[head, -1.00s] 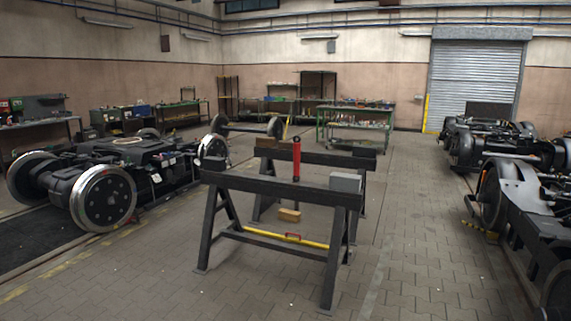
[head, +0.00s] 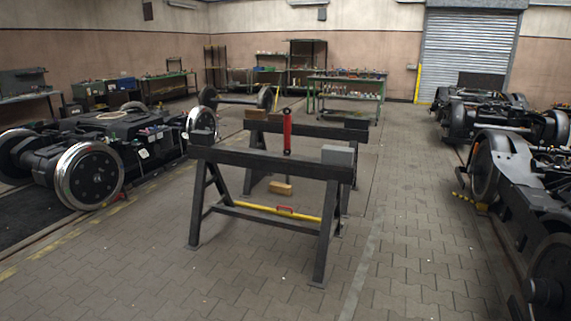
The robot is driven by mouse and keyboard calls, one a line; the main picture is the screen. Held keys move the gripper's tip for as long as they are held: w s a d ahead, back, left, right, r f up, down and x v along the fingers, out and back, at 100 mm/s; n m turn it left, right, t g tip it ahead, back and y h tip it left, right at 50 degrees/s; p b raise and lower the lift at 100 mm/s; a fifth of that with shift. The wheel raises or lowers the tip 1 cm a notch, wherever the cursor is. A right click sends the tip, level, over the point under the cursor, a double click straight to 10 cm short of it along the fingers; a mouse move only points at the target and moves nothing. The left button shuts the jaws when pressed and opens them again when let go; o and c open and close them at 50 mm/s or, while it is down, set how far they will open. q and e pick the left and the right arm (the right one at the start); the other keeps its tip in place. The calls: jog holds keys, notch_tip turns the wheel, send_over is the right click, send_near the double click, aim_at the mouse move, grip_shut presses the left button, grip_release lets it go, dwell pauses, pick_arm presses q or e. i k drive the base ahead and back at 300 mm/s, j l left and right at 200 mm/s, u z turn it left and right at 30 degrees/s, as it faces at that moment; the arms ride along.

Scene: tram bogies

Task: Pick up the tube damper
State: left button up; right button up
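The tube damper is most likely the red cylinder (head: 287,132) with dark ends at the two black trestles. Its lower end meets the top beam of the near trestle (head: 235,160), and its upper end shows just above the beam of the far trestle (head: 325,131). I cannot tell for sure whether it stands upright or lies across both beams. Neither of my grippers is in view.
A grey box (head: 336,154) sits on the near trestle's right end. A yellow bar (head: 275,211) and a wooden block (head: 280,188) are low between the trestles. Bogies stand left (head: 105,145) and right (head: 500,175). The paved floor in front is clear.

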aim_at(287, 115)
jog(key=i, duration=2.1)
